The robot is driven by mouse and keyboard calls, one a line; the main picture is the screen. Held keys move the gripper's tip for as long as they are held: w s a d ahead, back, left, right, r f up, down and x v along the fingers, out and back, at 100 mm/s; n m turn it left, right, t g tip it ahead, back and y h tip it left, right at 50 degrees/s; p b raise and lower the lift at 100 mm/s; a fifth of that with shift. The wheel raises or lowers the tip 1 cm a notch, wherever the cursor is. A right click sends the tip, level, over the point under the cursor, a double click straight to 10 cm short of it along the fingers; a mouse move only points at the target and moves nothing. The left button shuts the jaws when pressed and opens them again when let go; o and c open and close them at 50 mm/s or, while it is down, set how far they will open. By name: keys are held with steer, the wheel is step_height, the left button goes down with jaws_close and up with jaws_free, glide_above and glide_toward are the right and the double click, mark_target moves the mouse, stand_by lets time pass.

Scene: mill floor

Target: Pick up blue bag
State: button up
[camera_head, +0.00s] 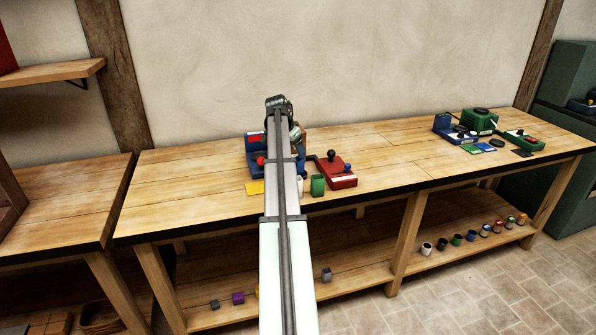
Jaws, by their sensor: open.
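I cannot make out a blue bag in the head view. A blue object with red parts (255,147) stands on the wooden workbench (190,185), partly hidden behind my arm; its shape looks like a device rather than a bag. My arm reaches from the bottom middle up over the bench to a dark joint above the bench's back part. Its end turns down behind the arm, and my gripper's fingers are hidden.
Green and blue devices (480,121) stand at the right. Several cups (457,239) line the lower shelf. The bench's left part is clear.

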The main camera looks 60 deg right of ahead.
mark_target(298, 159)
steer(key=shift+x, duration=4)
steer(key=shift+w, duration=0.2)
steer(key=c, duration=1.2)
step_height(298, 159, up, 9)
steer(key=shift+r, duration=0.1)
steer(key=shift+w+a+r, duration=0.2)
steer(key=shift+w, duration=0.05)
steer(key=w+d, duration=0.1)
steer(key=w, duration=1.7)
steer(key=shift+w, duration=0.2)
